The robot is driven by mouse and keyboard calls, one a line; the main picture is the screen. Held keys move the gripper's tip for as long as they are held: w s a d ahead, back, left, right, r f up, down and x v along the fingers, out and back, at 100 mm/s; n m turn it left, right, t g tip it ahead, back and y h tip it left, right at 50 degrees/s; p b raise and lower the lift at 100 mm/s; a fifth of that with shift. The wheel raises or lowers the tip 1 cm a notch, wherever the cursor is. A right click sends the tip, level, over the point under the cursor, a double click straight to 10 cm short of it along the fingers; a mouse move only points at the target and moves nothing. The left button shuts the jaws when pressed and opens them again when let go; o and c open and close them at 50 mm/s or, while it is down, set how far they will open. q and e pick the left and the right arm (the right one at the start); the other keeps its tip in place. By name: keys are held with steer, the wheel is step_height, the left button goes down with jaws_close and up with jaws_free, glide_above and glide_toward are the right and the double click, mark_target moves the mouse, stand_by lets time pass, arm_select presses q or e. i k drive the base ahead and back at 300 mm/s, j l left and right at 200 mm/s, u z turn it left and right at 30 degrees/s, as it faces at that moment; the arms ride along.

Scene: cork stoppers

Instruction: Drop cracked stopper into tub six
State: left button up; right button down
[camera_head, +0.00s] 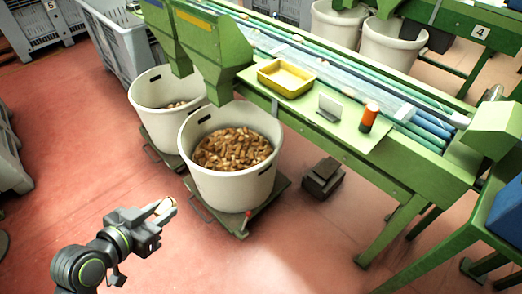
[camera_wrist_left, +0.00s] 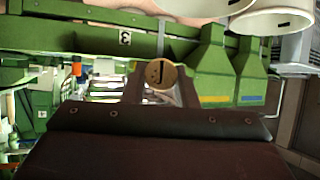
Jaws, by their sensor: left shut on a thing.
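My left gripper (camera_head: 164,212) is shut on a small tan stopper (camera_head: 165,206), held over the red floor in front of and left of the near white tub. In the left wrist view the stopper (camera_wrist_left: 161,74) shows its round end, with a dark crack-like mark, between the fingers. The near white tub (camera_head: 228,187) is partly filled with brown stoppers. A second white tub (camera_head: 147,118) behind it holds a few pale pieces. No number six is readable on either tub. My right gripper is out of view.
A green sorting line (camera_head: 340,135) runs along the right, with a yellow tray (camera_head: 286,77) and an orange-black beacon (camera_head: 369,117). Green chutes (camera_head: 215,55) hang over the tubs. More white tubs (camera_head: 393,45) stand beyond, near a number 4 sign (camera_head: 480,32). The floor at front is clear.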

mark_target(209, 167)
steer(key=i+j+z, duration=0.2)
steer(key=j+z, duration=0.15)
steer(key=i+j+z, duration=0.15)
steer(key=j+z, duration=0.2)
steer(key=j, duration=0.15)
steer(key=i+j+z, duration=0.15)
steer(key=j+z, duration=0.55)
steer(key=j, duration=0.25)
steer(key=j+z, duration=0.1)
steer(key=j, duration=0.3)
